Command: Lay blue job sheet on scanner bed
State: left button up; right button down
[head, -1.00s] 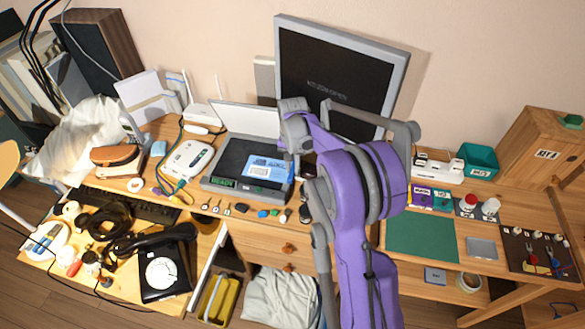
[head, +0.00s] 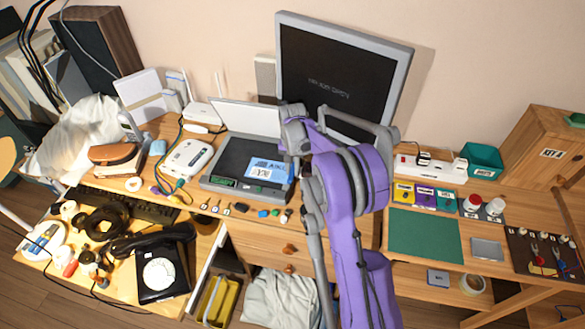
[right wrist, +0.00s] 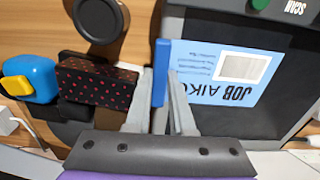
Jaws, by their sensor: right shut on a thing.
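The blue job sheet (head: 262,171) lies over the right part of the dark scanner bed (head: 228,158), its printing facing up. In the right wrist view the sheet (right wrist: 215,88) shows its name text and a pale box, over the black bed (right wrist: 212,28). My right gripper (right wrist: 162,92) is shut on a blue tab at the sheet's edge, beside the bed's frame. I cannot tell whether the sheet is fully flat on the bed. In the head view the fingertips are hidden behind my purple arm. My left gripper is not in view.
The scanner's white lid (head: 246,118) stands open behind the bed, before the monitor (head: 338,78). A red-dotted black box (right wrist: 98,82) and a blue-topped item (right wrist: 28,78) are close to the fingers. Small parts line the desk's front. A green mat (head: 425,235) lies right.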

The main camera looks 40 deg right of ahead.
jog(key=c, duration=0.7)
grip_release()
notch_tip(320, 180, up, 11)
jog(key=s+a+r+n+t, duration=0.1)
jog(key=s+a+r+n, duration=0.3)
jog(key=a, duration=0.5)
jog(key=s+a+f+n+t, duration=0.2)
jog(key=s+a+n, duration=0.1)
jog(key=s+a, duration=0.4)
jog(key=s+a+f+n+t, duration=0.2)
jog(key=s+a, duration=0.6)
jog(key=s, duration=0.6)
jog(key=shift+a+f+n, duration=0.15)
jog(key=shift+f+n, duration=0.45)
jog(key=shift+f, duration=0.25)
